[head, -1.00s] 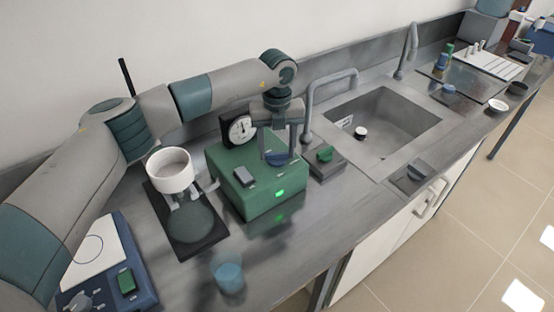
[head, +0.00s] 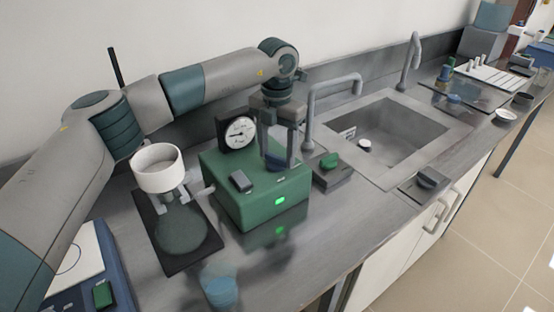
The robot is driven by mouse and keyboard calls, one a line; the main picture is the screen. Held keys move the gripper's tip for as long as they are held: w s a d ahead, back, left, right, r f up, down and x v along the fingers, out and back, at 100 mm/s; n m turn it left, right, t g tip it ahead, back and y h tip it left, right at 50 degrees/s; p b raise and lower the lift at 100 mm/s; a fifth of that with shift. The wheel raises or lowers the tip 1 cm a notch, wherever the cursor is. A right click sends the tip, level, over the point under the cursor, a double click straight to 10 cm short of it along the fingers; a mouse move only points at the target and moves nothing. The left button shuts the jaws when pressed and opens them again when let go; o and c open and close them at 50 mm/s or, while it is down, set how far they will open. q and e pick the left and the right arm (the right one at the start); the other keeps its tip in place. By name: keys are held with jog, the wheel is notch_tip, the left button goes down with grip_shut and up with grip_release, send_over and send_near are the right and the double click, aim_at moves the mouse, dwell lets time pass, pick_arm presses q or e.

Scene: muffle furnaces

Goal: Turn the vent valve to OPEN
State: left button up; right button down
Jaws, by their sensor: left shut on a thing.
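The green box (head: 240,208) stands on the bench with a dark valve knob (head: 277,163) on the right of its top. I take this knob for the vent valve; its OPEN mark cannot be made out. My left gripper (head: 278,160) points down over the box, its two fingers on either side of the knob and shut on it. The fingers partly hide the knob, so its exact angle is unclear. A round white dial gauge (head: 239,133) stands at the back of the box. My right gripper is not in view.
A white cup-like vessel (head: 158,168) on a dark stand (head: 160,235) is left of the box. A green knob on a grey block (head: 330,168), a tap (head: 312,110) and a sink (head: 395,140) are to the right. A blue cup (head: 221,292) stands in front.

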pick_arm(q)
jog(key=shift+f+m+b, duration=0.1)
jog(key=shift+m+b, duration=0.2)
jog(key=shift+m, duration=0.1)
jog(key=shift+m+b, duration=0.65)
jog(key=shift+m, duration=0.35)
jog(key=shift+m+b, duration=0.4)
jog(key=shift+m, duration=0.4)
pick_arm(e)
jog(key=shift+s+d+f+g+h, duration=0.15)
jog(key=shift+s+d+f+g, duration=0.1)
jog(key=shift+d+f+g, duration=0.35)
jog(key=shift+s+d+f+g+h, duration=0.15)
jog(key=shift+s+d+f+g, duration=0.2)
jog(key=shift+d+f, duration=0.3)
pick_arm(q)
jog(key=shift+r, duration=0.2)
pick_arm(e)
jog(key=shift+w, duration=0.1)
pick_arm(q)
jog(key=o, duration=1)
jog(key=shift+o, duration=0.2)
